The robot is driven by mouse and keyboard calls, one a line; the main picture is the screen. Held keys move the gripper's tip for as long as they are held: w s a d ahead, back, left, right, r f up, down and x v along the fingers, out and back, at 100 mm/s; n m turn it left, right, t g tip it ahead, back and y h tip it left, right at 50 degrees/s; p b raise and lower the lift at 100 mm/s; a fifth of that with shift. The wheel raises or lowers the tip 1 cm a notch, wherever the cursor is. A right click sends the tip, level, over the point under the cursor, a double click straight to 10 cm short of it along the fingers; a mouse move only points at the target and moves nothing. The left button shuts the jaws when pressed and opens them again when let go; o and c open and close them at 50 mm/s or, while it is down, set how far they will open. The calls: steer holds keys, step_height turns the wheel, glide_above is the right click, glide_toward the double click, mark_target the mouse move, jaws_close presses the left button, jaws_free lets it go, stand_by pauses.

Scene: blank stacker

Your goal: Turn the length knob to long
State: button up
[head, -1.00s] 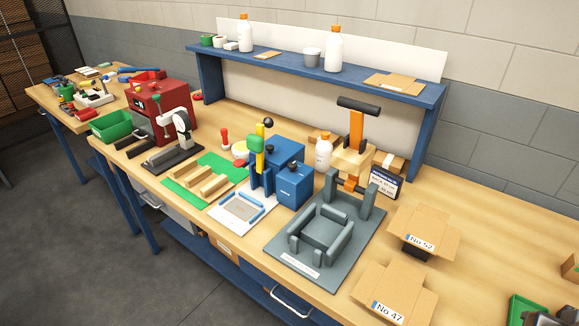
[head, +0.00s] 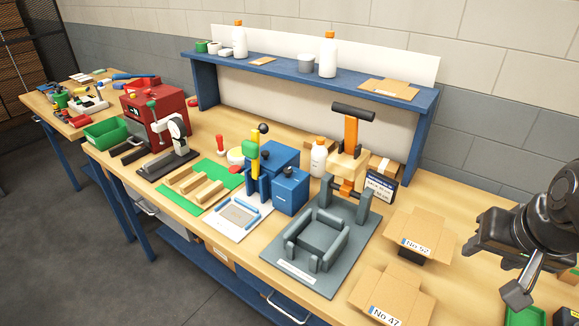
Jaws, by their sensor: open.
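The blue unit (head: 289,192) stands mid-bench, with a small black knob (head: 289,170) on top. A yellow and green upright (head: 252,162) and a black ball (head: 263,128) are beside it. The red machine (head: 158,112) at the left has small controls on its front. I cannot read any markings, so I cannot tell which control is the length knob or where it is set. My gripper (head: 516,282) is at the far right edge, open and empty, above the bench and well apart from these machines. Part of it is cut off by the frame.
A grey fixture (head: 345,263) with a tall orange-and-black lever (head: 352,125) stands between my gripper and the blue unit. Open cardboard boxes (head: 418,235) sit nearer me. A blue shelf (head: 300,75) with bottles runs behind. Bare bench lies around the boxes.

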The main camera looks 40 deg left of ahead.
steer(key=w+a+n+g+y, duration=0.1)
steer(key=w+a+n, duration=0.1)
steer(key=w+a, duration=0.6)
steer(key=n+g+y, duration=0.1)
steer(key=n+g, duration=0.1)
steer(key=n, duration=0.8)
glide_toward(288, 169)
steer(key=f, duration=0.1)
steer(key=x, duration=0.7)
steer(key=shift+a, duration=0.1)
steer(key=c, duration=1)
steer(key=shift+m, duration=0.3)
